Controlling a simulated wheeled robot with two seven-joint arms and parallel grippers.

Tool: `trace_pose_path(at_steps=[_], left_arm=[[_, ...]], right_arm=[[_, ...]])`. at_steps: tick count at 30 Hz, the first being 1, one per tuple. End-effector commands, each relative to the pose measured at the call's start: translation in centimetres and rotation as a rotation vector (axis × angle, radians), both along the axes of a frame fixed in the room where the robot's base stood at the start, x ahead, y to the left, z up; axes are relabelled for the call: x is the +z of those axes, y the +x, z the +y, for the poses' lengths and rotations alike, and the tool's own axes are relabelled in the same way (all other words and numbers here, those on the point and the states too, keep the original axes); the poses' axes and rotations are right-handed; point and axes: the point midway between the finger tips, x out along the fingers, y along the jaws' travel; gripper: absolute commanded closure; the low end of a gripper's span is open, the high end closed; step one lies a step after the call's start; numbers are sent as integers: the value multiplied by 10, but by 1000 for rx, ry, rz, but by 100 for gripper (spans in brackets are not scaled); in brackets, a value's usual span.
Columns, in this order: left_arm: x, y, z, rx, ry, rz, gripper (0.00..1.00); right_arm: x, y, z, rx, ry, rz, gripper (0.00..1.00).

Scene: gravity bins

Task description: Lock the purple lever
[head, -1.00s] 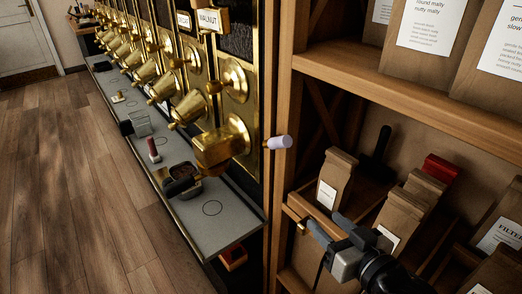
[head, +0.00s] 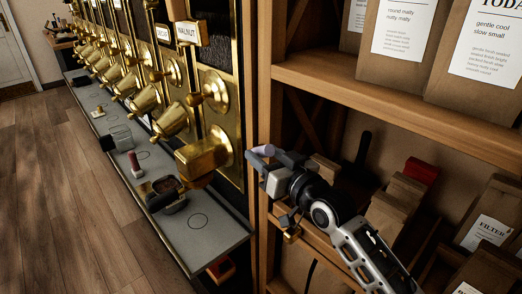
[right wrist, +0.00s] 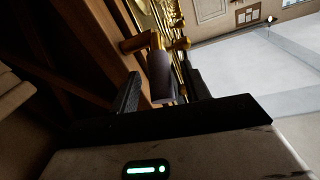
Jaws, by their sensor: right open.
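The purple lever (head: 262,149) sticks out beside the brass WALNUT dispenser, at the edge of the wooden shelf unit. In the head view it is partly hidden by my right gripper (head: 270,167). In the right wrist view the lever's dull purple grip (right wrist: 161,76) hangs from a brass joint and lies between the two dark fingers of my right gripper (right wrist: 165,90). The fingers are open, one on each side of the grip, with gaps visible. My left gripper is not in view.
A row of brass dispensers (head: 207,155) runs back along a grey ledge (head: 205,232). A dark open container (head: 165,193) sits on the ledge. To the right, wooden shelves (head: 400,98) hold paper bags and a red-topped item (head: 420,171). The wooden floor at left is clear.

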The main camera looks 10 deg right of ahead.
Motion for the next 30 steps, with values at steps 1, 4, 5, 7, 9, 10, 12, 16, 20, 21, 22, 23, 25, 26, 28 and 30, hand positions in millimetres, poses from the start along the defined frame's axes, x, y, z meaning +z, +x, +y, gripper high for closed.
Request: trace_pose_path(at_steps=[1,4,5,7,9,10,12,16,20,21,22,23,25,26,28,30], left_arm=[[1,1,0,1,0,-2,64],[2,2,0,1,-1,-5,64],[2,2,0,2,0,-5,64],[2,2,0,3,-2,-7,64],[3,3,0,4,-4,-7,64],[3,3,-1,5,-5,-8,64],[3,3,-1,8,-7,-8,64],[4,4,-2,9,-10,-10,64],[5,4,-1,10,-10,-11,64],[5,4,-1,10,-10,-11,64],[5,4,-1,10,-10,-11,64],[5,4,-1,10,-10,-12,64],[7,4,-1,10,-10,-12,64],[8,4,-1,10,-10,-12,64],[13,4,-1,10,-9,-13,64],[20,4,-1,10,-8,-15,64]], right_arm=[[0,6,3,0,0,0,53],[0,13,7,0,-1,0,53],[0,14,8,0,-1,0,53],[-1,16,9,0,-2,1,53],[-1,17,10,0,-1,0,53],[-1,17,10,0,-1,0,53],[-1,17,10,0,-1,0,53],[-1,17,9,0,-1,0,62],[-1,16,9,0,-1,0,98],[-1,16,9,0,-1,0,100],[-1,16,9,0,-1,0,100],[-1,16,9,0,-1,0,100],[0,16,9,0,-3,3,100],[1,17,9,0,-4,5,100],[3,17,10,0,-10,14,100],[7,17,10,0,-22,29,100]])
